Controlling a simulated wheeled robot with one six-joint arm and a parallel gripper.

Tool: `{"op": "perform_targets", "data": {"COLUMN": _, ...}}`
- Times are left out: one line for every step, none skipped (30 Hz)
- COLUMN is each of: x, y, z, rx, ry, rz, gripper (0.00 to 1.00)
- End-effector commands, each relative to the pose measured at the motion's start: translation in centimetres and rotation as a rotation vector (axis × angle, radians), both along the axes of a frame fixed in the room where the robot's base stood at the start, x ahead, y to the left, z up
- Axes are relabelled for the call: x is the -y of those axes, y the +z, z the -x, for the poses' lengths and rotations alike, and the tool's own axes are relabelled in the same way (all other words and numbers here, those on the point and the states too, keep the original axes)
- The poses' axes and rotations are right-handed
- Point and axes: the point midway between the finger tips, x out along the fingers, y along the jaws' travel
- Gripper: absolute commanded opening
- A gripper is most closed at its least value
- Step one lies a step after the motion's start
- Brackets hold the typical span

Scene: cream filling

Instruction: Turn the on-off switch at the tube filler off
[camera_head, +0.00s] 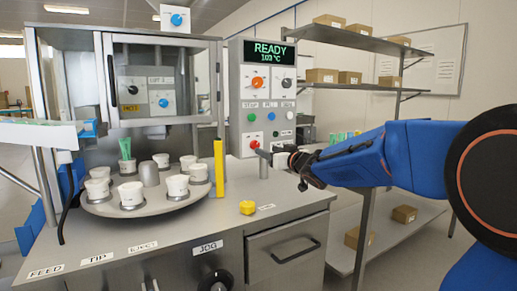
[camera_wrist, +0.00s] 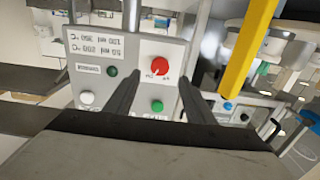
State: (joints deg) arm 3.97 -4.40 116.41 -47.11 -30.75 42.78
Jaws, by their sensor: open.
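The on-off switch is a red round knob (camera_head: 254,144) low on the grey control panel (camera_head: 235,100). In the wrist view, where the panel appears upside down, the red knob (camera_wrist: 158,66) sits on a white label with small lettering at its sides. My gripper (camera_head: 263,155) reaches in from the right, close to the lower part of the panel. In the wrist view its two dark fingers (camera_wrist: 159,82) are apart, with the knob framed between them and ahead of them. Nothing is held. I cannot tell whether a finger touches the panel.
A green button (camera_wrist: 157,106) and a white button (camera_wrist: 87,98) are close to the knob. A yellow post (camera_head: 219,165) stands left of the panel. A turntable (camera_head: 150,208) with white cups is farther left. A yellow button (camera_head: 247,207) lies on the worktop in front.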

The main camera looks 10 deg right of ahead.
Motion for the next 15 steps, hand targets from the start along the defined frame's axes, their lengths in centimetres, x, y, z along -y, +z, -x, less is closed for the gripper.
{"op": "perform_targets", "data": {"x": -0.3, "y": -0.1, "z": -0.9, "rx": -0.001, "ry": 0.001, "rz": 0.000, "gripper": 0.49}}
{"op": "perform_targets", "data": {"x": -0.5, "y": -0.1, "z": -1.4, "rx": -0.001, "ry": 0.001, "rz": -0.001, "gripper": 0.49}}
{"op": "perform_targets", "data": {"x": -0.7, "y": -0.1, "z": -2.0, "rx": -0.003, "ry": 0.001, "rz": -0.001, "gripper": 0.49}}
{"op": "perform_targets", "data": {"x": -0.9, "y": -0.1, "z": -2.5, "rx": -0.003, "ry": 0.001, "rz": -0.001, "gripper": 0.49}}
{"op": "perform_targets", "data": {"x": -1.0, "y": -0.1, "z": -3.0, "rx": -0.002, "ry": 0.001, "rz": 0.000, "gripper": 0.49}}
{"op": "perform_targets", "data": {"x": -1.2, "y": -0.1, "z": -3.6, "rx": -0.001, "ry": 0.001, "rz": 0.000, "gripper": 0.49}}
{"op": "perform_targets", "data": {"x": -1.3, "y": -0.1, "z": -4.0, "rx": -0.001, "ry": 0.001, "rz": 0.000, "gripper": 0.49}}
{"op": "perform_targets", "data": {"x": -1.5, "y": -0.1, "z": -4.5, "rx": -0.001, "ry": 0.001, "rz": 0.000, "gripper": 0.49}}
{"op": "perform_targets", "data": {"x": -1.6, "y": -0.1, "z": -5.0, "rx": -0.001, "ry": 0.000, "rz": -0.001, "gripper": 0.49}}
{"op": "perform_targets", "data": {"x": -1.8, "y": -0.1, "z": -5.4, "rx": -0.001, "ry": 0.000, "rz": -0.001, "gripper": 0.49}}
{"op": "perform_targets", "data": {"x": -1.9, "y": 0.0, "z": -5.7, "rx": -0.001, "ry": 0.000, "rz": -0.001, "gripper": 0.49}}
{"op": "perform_targets", "data": {"x": -2.0, "y": 0.0, "z": -6.1, "rx": 0.000, "ry": 0.000, "rz": -0.001, "gripper": 0.49}}
{"op": "perform_targets", "data": {"x": -2.1, "y": 0.0, "z": -6.4, "rx": -0.001, "ry": 0.000, "rz": -0.001, "gripper": 0.49}}
{"op": "perform_targets", "data": {"x": -2.2, "y": -0.1, "z": -6.7, "rx": -0.001, "ry": 0.000, "rz": -0.001, "gripper": 0.49}}
{"op": "perform_targets", "data": {"x": -2.3, "y": -0.1, "z": -6.9, "rx": -0.001, "ry": 0.000, "rz": 0.000, "gripper": 0.49}}
